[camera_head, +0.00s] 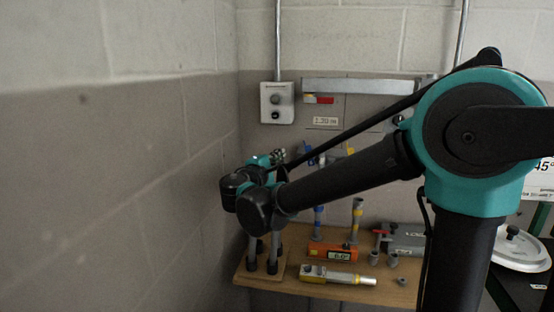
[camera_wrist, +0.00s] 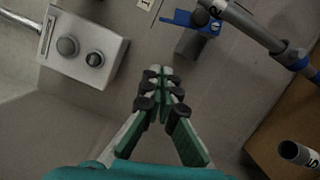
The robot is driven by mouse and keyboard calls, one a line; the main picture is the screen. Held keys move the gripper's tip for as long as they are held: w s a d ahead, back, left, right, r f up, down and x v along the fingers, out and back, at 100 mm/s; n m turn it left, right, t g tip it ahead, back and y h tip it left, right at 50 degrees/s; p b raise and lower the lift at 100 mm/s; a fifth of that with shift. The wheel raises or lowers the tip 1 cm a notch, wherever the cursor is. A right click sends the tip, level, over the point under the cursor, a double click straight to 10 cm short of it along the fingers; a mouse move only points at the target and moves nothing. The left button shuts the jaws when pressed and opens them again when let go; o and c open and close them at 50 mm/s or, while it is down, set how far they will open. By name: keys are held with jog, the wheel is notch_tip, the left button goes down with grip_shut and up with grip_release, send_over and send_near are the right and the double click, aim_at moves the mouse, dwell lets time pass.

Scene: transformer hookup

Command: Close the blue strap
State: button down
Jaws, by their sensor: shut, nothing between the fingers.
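The blue strap (camera_wrist: 192,19) shows at the top of the wrist view, at the mouth of a short dark grey pipe stub (camera_wrist: 190,43). Whether it is open or closed around the pipe I cannot tell. In the head view, blue parts (camera_head: 310,153) show just right of my gripper (camera_head: 280,154), small and partly behind my arm. In the wrist view my gripper (camera_wrist: 158,77) has its green fingers with black pads together and empty. It is apart from the strap, below and left of it in that picture.
A grey control box (camera_head: 277,103) with two knobs is on the wall, also upper left in the wrist view (camera_wrist: 84,47). A grey pipe (camera_wrist: 255,30) runs diagonally right of the strap. Below, a wooden shelf (camera_head: 245,273) holds an orange level (camera_head: 332,251) and pipe pieces. The left wall is close.

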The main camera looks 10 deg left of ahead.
jog(key=w+d+r, duration=0.1)
jog(key=w+d, duration=0.3)
jog(key=d, duration=0.1)
jog(key=shift+w, duration=0.25)
jog(key=shift+d+r+m, duration=0.45)
jog(key=shift+d+m, duration=0.1)
jog(key=shift+m, duration=0.25)
jog(key=d+m, duration=0.1)
jog(key=d+m+g, duration=0.1)
jog(key=m, duration=0.1)
jog(key=shift+r, duration=0.4)
jog(key=shift+d+r+m+y, duration=0.15)
jog(key=shift+d+m+y, duration=0.25)
jog(key=shift+d+m, duration=0.4)
jog(key=d+f+m+g+y, duration=0.1)
jog(key=d+f+m+y, duration=0.2)
jog(key=d+m, duration=0.4)
jog(key=f+m, duration=0.1)
jog(key=m, duration=0.3)
jog(key=shift+s+f+m+g+y, duration=0.15)
jog(key=shift+f+m+g+y, duration=0.15)
jog(key=shift+m+y, duration=0.1)
